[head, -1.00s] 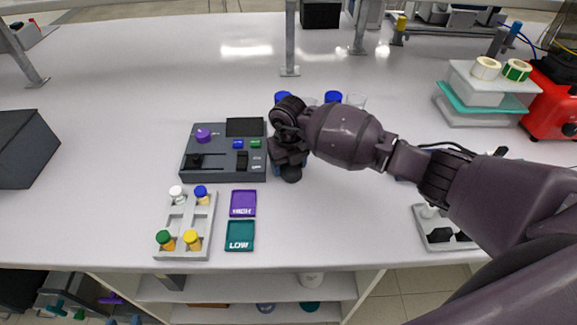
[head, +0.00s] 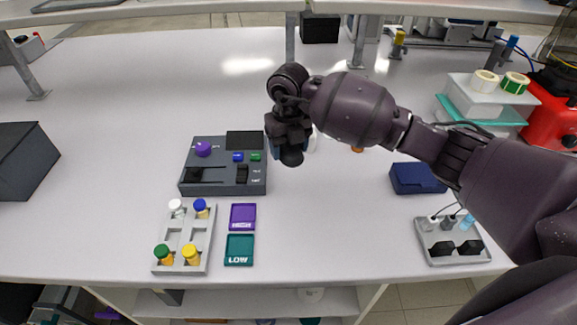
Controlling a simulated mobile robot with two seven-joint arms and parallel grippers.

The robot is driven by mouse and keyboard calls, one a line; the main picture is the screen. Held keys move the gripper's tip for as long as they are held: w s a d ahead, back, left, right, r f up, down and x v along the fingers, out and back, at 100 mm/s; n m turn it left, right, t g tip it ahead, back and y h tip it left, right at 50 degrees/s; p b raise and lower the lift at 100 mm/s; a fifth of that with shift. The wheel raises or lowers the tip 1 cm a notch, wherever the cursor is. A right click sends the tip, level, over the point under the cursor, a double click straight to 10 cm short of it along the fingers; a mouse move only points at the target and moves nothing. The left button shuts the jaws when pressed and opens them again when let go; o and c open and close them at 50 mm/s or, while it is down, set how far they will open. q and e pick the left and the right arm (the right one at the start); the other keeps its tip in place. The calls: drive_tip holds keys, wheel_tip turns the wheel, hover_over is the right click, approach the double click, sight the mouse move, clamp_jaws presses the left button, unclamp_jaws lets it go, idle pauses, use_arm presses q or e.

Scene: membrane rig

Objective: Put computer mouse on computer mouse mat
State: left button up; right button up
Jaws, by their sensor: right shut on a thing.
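No computer mouse or mouse mat can be made out in the head view. My right gripper (head: 291,150) is shut, pointing down just right of the dark grey control box (head: 223,180). What it holds is mostly hidden by the gripper itself; only dark shapes and a little blue show there. A small purple square marked HIGH (head: 243,215) and a teal square marked LOW (head: 239,248) lie flat in front of the box. My left gripper is out of view.
A grey rack (head: 182,238) with several capped vials stands front left. A light tray (head: 453,255) with dark glasses lies front right, and a dark blue box (head: 417,178) lies behind it. A shelf post (head: 290,40) stands behind my gripper.

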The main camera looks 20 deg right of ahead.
wheel_tip(320, 180, up, 9)
drive_tip(key=shift+r, duration=0.1)
drive_tip(key=shift+b, duration=0.35)
